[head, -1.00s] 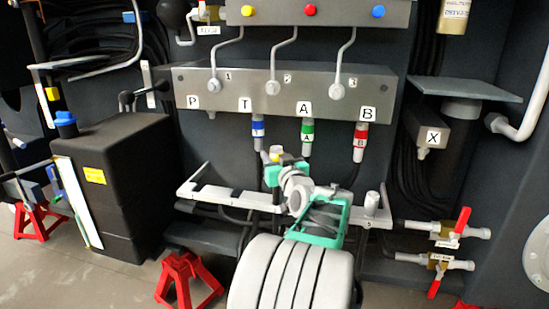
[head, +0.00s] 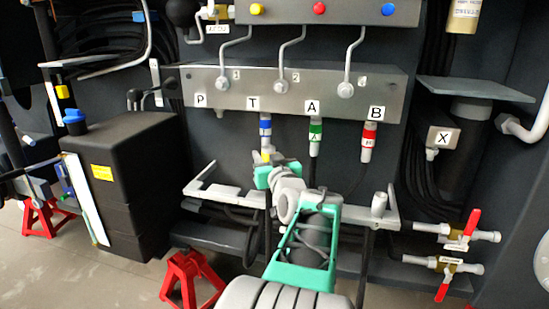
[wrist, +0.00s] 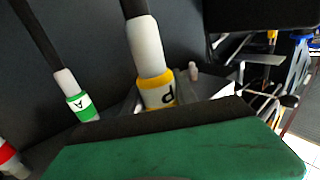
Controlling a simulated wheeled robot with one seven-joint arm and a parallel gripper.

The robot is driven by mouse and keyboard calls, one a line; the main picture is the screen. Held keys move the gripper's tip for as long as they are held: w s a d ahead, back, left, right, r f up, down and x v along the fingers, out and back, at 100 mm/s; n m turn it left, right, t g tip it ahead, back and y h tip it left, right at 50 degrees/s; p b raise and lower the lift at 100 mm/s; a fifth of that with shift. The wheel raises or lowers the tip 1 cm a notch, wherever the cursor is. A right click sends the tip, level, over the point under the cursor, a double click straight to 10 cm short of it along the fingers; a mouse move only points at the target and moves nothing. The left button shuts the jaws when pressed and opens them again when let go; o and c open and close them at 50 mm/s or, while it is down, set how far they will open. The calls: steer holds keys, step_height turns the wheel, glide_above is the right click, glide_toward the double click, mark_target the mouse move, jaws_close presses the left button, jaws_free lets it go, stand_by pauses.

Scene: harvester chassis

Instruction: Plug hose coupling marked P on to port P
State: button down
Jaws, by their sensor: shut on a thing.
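The hose coupling marked P (wrist: 158,92) has a yellow band and a pale sleeve, and its dark hose runs up out of the wrist view. My gripper (head: 272,170) is shut on it; a green finger (wrist: 170,150) fills the bottom of the wrist view and hides part of the grip. In the head view the gripper is just below the blue coupling T (head: 265,130), right of and lower than port P. Port P (head: 219,113) is a bare stub under the steel block, beside the P label (head: 201,100). A pale stub (wrist: 193,72) beyond the coupling may be this port.
Green coupling A (head: 315,133) and red coupling B (head: 368,140) hang from the steel block (head: 290,92), right of T. A pale rack (head: 225,194) crosses below. A black box (head: 130,180) and red stand (head: 190,280) are at left. Space below port P looks clear.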

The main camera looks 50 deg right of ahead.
steer(key=w+a, duration=0.4)
steer(key=w, duration=0.6)
steer(key=w+a, duration=0.4)
steer(key=w, duration=0.6)
steer(key=shift+a+r, duration=0.15)
steer(key=shift+a, duration=0.15)
steer(key=shift+w, duration=0.1)
step_height(320, 180, down, 2)
steer(key=shift+f+b, duration=0.15)
steer(key=shift+b, duration=1.05)
steer(key=w+d+p, duration=0.2)
steer(key=w+d, duration=0.1)
steer(key=d, duration=0.4)
steer(key=w+d+p, duration=0.2)
steer(key=w+d, duration=0.1)
steer(key=d, duration=0.5)
steer(key=shift+w, duration=0.25)
